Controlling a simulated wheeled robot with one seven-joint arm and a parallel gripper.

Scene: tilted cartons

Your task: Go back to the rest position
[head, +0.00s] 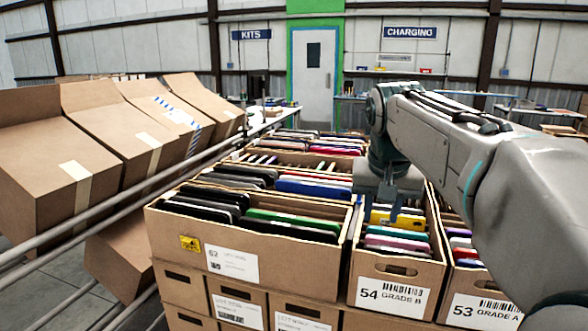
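My gripper (394,212) points down over the open carton marked 54 GRADE B (396,291). Its fingertips are close above or among the upright devices in that carton, near a yellow one (402,218). I cannot tell whether the fingers touch or hold anything, or how far apart they are. My arm reaches in from the right and hides part of the cartons behind it.
Tilted brown cartons (60,150) lie on rails (130,200) at left. A white door (314,80) stands behind.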

